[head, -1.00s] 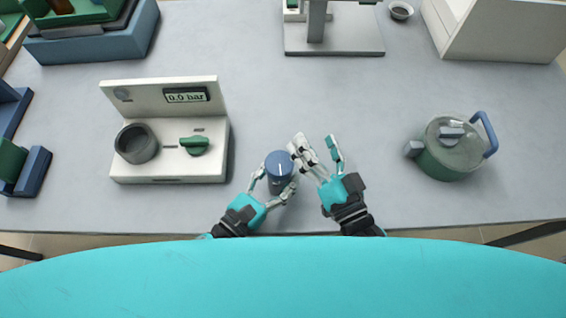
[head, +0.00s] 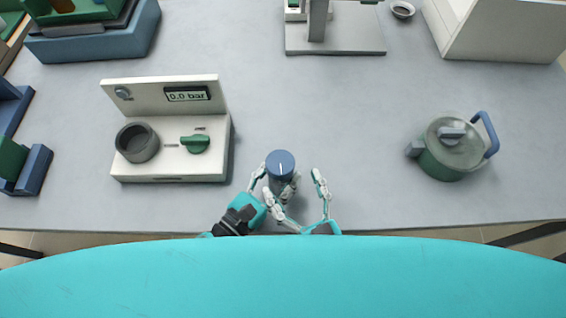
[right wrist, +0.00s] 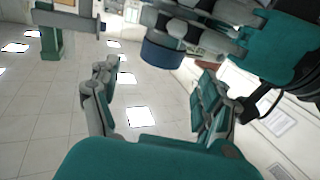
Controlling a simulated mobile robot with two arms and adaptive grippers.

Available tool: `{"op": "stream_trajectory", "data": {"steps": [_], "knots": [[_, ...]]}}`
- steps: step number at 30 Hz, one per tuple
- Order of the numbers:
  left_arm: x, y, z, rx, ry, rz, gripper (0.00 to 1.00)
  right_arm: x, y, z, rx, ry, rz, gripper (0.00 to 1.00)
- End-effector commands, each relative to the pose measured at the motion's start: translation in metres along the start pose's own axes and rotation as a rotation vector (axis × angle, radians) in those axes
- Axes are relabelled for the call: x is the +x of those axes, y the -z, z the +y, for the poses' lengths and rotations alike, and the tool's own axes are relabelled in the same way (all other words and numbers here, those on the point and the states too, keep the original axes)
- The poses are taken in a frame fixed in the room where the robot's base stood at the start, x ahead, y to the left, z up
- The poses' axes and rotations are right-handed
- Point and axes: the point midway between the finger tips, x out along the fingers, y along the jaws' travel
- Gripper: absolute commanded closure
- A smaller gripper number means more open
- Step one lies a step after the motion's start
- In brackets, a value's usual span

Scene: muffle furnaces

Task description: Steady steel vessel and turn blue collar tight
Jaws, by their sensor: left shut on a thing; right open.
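The steel vessel (head: 279,187) stands upright near the front edge of the table, mostly hidden by fingers. Its blue collar (head: 280,163) sits on top with a white line across it. My left gripper (head: 272,184) is shut on the vessel's body below the collar. My right gripper (head: 294,186) is open and empty at the front right of the vessel, apart from the collar. In the right wrist view the blue collar (right wrist: 163,56) shows beyond and between the open fingers of my right gripper (right wrist: 157,72), with left fingers beside it. I cannot tell how tightly the collar sits.
A white pressure station (head: 150,172) with a round grey socket (head: 137,143), a green knob (head: 195,143) and a "0.0 bar" display (head: 187,94) stands to the left. A green lidded pot (head: 450,160) stands at the right. The table between vessel and pot is clear.

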Motion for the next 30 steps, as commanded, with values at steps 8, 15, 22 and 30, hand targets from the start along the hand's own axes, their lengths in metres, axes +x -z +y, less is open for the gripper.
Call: {"op": "stream_trajectory", "data": {"steps": [8, 15, 22, 30], "knots": [[0.0, -0.001, 0.0, 0.0, 0.0, -0.001, 1.0, 0.044, 0.0, 0.0, 0.001, 0.0, 0.001, 0.21], [0.0, -0.001, 0.0, 0.0, 0.0, -0.001, 1.0, 0.053, 0.0, 0.0, 0.002, 0.0, -0.001, 0.21], [0.0, -0.001, 0.0, 0.0, 0.0, -0.001, 1.0, 0.053, -0.001, 0.0, 0.002, 0.0, -0.002, 0.27], [0.0, -0.001, 0.0, 0.0, 0.0, -0.001, 1.0, 0.053, -0.001, 0.0, 0.002, 0.0, -0.002, 0.62]]}}
